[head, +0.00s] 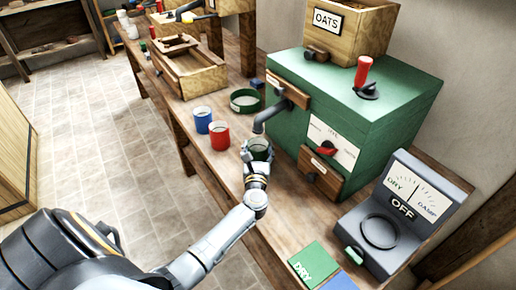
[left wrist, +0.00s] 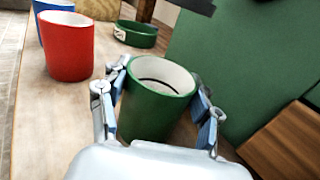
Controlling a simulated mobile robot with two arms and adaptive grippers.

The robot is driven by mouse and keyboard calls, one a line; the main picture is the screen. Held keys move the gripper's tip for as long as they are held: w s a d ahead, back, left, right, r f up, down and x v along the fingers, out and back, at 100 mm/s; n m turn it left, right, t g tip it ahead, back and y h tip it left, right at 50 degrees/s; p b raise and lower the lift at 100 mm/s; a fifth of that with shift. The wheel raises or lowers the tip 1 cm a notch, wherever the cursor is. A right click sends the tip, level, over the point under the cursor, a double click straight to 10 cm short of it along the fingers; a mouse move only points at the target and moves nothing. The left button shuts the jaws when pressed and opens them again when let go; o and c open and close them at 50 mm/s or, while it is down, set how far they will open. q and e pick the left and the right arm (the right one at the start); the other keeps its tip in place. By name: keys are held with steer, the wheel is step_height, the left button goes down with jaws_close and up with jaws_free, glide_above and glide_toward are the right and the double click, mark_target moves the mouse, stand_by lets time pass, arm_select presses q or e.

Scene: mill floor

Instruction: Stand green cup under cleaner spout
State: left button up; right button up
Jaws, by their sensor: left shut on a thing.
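The green cup (head: 260,151) is upright in my left gripper (head: 259,153), just below the grey spout (head: 262,122) in the head view. I cannot tell whether it is directly under the spout. In the left wrist view the cup (left wrist: 158,112) sits between the two fingers of my left gripper (left wrist: 158,108), which touch its sides, and its open top shows a pale inside. Whether its base touches the bench is hidden. The spout comes out of the front of the green cleaner (head: 285,125). My right gripper is not in view.
A red cup (head: 219,137) and a blue cup (head: 203,120) stand left of the held cup on the wooden bench (head: 205,165). A low green dish (head: 245,101) lies behind the spout. A grey DRY/DAMP meter (head: 415,200) and a green DRY card (head: 315,264) are at right.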

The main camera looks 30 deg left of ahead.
arm_select(q)
steer(key=shift+f, duration=0.1)
steer(key=o, duration=1.8)
steer(key=shift+c, duration=0.2)
steer(key=shift+r, duration=0.3)
steer(key=v, duration=0.5)
steer(key=b+v, duration=0.1)
steer(key=v, duration=0.5)
steer(key=shift+f, duration=0.25)
steer(key=shift+s+d+r, duration=0.1)
steer(key=shift+s+d, duration=0.3)
steer(key=shift+s, duration=0.1)
